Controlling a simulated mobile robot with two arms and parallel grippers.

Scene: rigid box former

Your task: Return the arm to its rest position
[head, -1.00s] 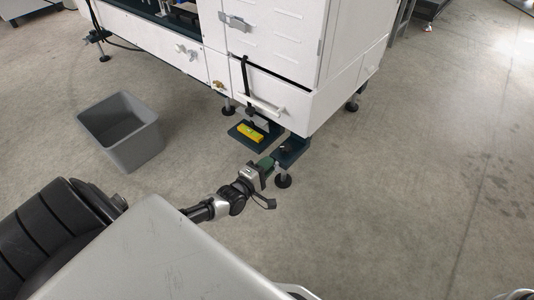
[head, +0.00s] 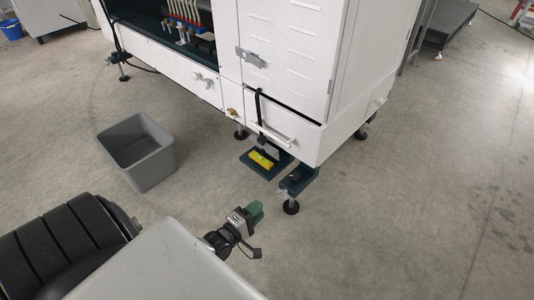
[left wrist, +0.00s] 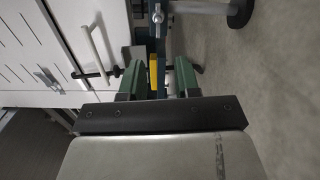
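My left gripper (head: 256,209) shows in the head view, low over the bare floor in front of the white machine's near corner, apart from its foot. In the left wrist view its two green fingers (left wrist: 157,72) stand apart with nothing held between them. Beyond the gap a yellow block, possibly a level (left wrist: 153,75), shows in the background. Most of my left arm is hidden behind my own grey body. My right gripper is not in view.
The white machine (head: 285,75) stands on feet ahead. The yellow block (head: 261,160) lies on a dark plate (head: 279,163) under its corner. A grey bin (head: 152,172) stands on the floor at left. The floor at right is free.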

